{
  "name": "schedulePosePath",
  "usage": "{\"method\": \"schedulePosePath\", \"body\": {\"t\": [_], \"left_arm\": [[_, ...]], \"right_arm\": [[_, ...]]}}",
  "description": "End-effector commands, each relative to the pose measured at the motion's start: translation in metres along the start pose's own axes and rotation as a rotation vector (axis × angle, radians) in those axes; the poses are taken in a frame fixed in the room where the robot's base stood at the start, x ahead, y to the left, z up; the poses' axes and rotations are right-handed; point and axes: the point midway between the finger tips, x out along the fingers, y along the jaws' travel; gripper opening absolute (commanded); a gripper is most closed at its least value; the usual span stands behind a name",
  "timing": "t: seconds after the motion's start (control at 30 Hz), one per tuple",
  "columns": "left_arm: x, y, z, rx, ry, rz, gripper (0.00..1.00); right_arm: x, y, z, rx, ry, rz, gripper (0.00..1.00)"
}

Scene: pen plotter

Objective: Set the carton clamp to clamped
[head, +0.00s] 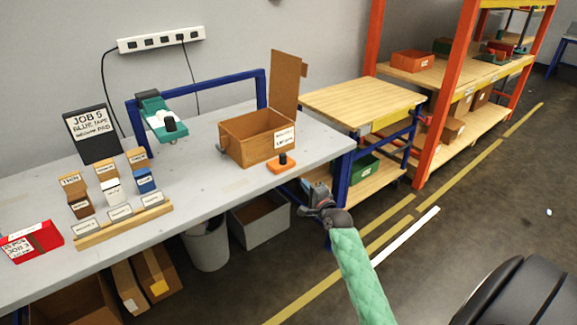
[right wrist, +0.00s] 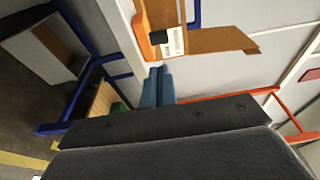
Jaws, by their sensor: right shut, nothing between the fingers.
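An open brown carton (head: 245,140) stands on the grey table, its tall flap (head: 285,85) raised at the back right. The orange carton clamp (head: 281,166) with a black knob sits at the carton's front right corner, near the table edge. In the right wrist view the orange clamp (right wrist: 142,32) shows at the top, beside a white label and brown cardboard. My right gripper (head: 309,188) is shut and empty, in front of the table edge, right of and below the clamp, apart from it. Its blue-grey fingers (right wrist: 158,86) show in the wrist view. My left gripper is not in view.
Small labelled boxes (head: 108,185), a wooden label strip (head: 125,220) and a red tray (head: 35,241) lie at left. A wooden-topped cart (head: 365,98) stands right of the table. The floor at right is largely open.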

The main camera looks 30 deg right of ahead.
Motion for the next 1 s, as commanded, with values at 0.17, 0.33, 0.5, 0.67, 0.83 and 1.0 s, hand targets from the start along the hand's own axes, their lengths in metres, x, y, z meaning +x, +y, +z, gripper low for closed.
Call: {"method": "schedulePosePath", "body": {"t": [0.17,0.33,0.5,0.67,0.83,1.0], "left_arm": [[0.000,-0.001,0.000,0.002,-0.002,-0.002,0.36],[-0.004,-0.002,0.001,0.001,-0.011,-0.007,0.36],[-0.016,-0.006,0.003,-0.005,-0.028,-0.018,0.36],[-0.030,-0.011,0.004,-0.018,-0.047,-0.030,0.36],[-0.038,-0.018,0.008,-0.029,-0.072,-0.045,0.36],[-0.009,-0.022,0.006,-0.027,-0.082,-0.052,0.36]], "right_arm": [[0.001,0.000,0.000,-0.002,0.000,0.001,0.00],[0.015,-0.002,0.000,-0.003,0.000,-0.001,0.00],[0.042,-0.003,0.000,-0.003,-0.001,0.001,0.00],[0.070,-0.003,0.000,-0.003,-0.001,0.000,0.00],[0.100,-0.002,0.000,-0.003,-0.001,0.001,0.00],[0.121,-0.002,-0.001,-0.004,0.000,0.001,0.00]]}}
